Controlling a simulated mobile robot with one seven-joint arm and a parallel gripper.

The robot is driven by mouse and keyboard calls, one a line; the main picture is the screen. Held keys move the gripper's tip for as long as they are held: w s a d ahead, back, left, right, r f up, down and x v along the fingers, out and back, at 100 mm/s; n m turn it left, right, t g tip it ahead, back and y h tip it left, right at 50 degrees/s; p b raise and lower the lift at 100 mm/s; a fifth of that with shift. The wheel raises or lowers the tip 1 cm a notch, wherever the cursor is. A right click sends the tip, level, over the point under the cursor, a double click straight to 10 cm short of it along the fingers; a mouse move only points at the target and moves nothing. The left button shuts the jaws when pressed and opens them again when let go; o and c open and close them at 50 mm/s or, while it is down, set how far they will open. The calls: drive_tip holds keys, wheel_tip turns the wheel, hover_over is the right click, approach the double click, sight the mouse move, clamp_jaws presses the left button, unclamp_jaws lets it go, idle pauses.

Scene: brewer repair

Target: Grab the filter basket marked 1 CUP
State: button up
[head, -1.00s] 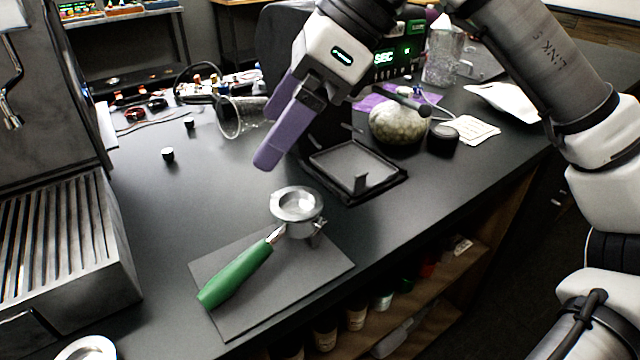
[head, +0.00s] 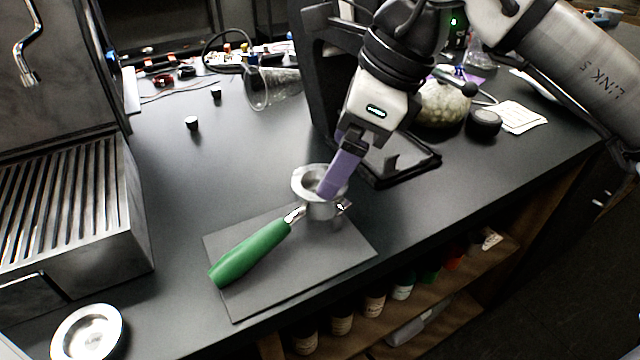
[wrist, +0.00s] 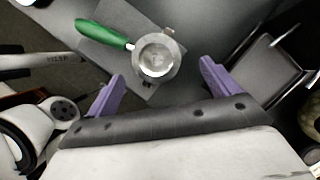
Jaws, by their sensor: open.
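A portafilter with a green handle (head: 250,252) and a round metal basket (head: 308,182) lies on a dark grey mat (head: 300,262); any marking on the basket is too small to read. My gripper (head: 330,192) is over the basket, its purple fingers pointing down. In the wrist view the open fingers (wrist: 163,82) stand to either side of the metal basket (wrist: 157,56), with nothing between them; I cannot tell whether they touch it. A separate round metal basket or dish (head: 88,333) lies at the lower left of the head view, its marking unreadable.
An espresso machine with a slatted drip tray (head: 62,205) stands at the left. A black stand (head: 425,165) is close behind my gripper. A glass (head: 272,88) lies farther back. The left middle counter is mostly clear, with two small black pieces.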

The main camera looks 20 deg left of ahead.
drive_tip(key=x, duration=0.4)
drive_tip(key=shift+s+f, duration=0.1)
drive_tip(key=shift+s, duration=0.15)
drive_tip(key=c, duration=1)
